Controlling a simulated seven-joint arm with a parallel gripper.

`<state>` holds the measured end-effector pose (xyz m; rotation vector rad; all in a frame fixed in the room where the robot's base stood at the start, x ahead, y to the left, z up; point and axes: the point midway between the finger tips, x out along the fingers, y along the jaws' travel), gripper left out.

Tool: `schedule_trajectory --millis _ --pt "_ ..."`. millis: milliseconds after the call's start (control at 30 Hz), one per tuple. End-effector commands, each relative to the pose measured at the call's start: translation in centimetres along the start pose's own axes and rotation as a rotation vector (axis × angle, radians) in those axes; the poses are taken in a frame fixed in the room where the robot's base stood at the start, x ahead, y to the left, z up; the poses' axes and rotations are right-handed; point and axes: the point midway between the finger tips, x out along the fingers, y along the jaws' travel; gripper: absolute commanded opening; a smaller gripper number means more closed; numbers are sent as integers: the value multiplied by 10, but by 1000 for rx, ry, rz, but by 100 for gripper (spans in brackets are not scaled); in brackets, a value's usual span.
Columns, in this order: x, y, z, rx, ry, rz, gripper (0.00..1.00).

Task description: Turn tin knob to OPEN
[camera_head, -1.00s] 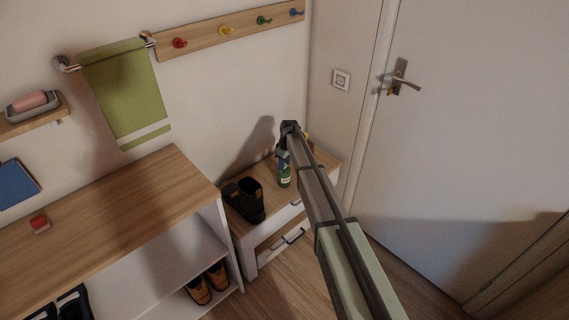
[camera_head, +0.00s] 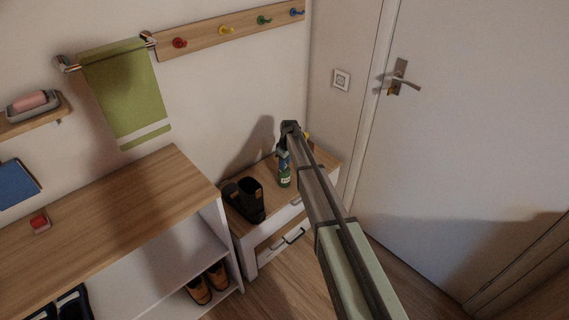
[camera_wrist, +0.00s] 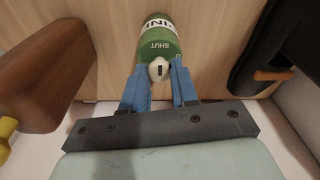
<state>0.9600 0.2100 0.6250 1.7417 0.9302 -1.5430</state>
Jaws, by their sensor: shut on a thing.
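The green tin (camera_head: 284,175) stands on the low wooden-topped bench, just left of my arm in the head view. In the wrist view the tin (camera_wrist: 157,32) shows white lettering with "SHUT" readable. Its pale round knob (camera_wrist: 158,68) carries a short dark mark, which lies roughly in line with "SHUT". My gripper (camera_wrist: 159,82) has its two blue fingers closed on the knob, one on each side. In the head view my arm partly hides the gripper and the knob. No "OPEN" word is visible.
A taller shelf (camera_head: 165,190) stands further left.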

Motion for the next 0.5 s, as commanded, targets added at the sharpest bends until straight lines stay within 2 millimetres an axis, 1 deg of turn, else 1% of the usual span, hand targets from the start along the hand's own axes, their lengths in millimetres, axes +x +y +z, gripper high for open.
schedule_trajectory --millis 267,500 --pt "1 0 0 26 0 3 10" --pt "1 0 0 205 0 26 10"
